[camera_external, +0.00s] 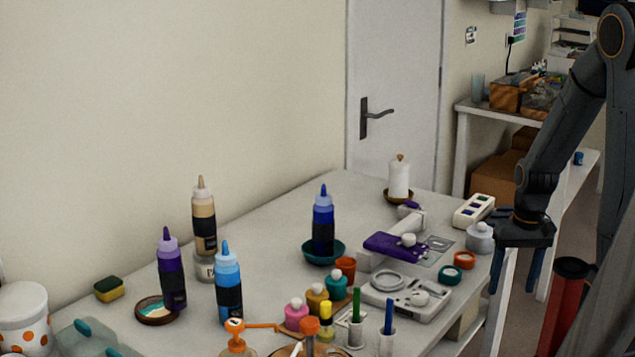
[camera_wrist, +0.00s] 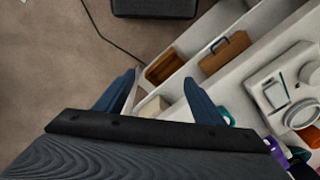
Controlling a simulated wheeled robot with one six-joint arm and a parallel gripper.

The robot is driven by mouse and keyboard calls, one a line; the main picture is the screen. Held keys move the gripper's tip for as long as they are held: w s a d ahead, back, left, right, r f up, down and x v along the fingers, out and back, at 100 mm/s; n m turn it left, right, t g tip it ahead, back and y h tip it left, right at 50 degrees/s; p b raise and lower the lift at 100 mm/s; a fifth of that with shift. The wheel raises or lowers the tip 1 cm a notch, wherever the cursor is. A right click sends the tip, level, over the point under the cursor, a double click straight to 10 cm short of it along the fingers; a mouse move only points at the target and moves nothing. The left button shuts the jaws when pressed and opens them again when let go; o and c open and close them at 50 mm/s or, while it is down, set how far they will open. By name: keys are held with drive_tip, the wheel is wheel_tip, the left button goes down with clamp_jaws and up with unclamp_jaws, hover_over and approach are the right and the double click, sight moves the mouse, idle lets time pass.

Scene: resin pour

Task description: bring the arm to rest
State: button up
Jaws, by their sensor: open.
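My gripper (camera_external: 515,272) hangs from my arm at the right of the external view, with its blue fingers pointing down. It is just off the right edge of the white table (camera_external: 290,210), beside a grey jar (camera_external: 480,237). In the wrist view my gripper (camera_wrist: 155,95) shows two blue fingers spread apart. Nothing is held between them. Below them lie the floor and the side of the table with its open shelf.
Several bottles, such as a blue one (camera_external: 323,225) and a light blue one (camera_external: 228,283), stand on the table. A white scale (camera_external: 405,298) is near its right edge. A red cylinder (camera_external: 567,305) stands right of my gripper. Brown floor (camera_wrist: 50,70) is clear at left in the wrist view.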

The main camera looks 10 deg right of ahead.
wheel_tip(320, 180, up, 13)
drive_tip(key=s+n+t+p, duration=0.1)
drive_tip(key=s+t+p, duration=0.15)
drive_tip(key=p, duration=1.05)
drive_tip(key=shift+g, duration=0.65)
drive_tip(key=f+b, duration=0.4)
drive_tip(key=shift+w+d+f, duration=0.15)
drive_tip(key=shift+d+f, duration=0.2)
drive_tip(key=shift+d, duration=0.05)
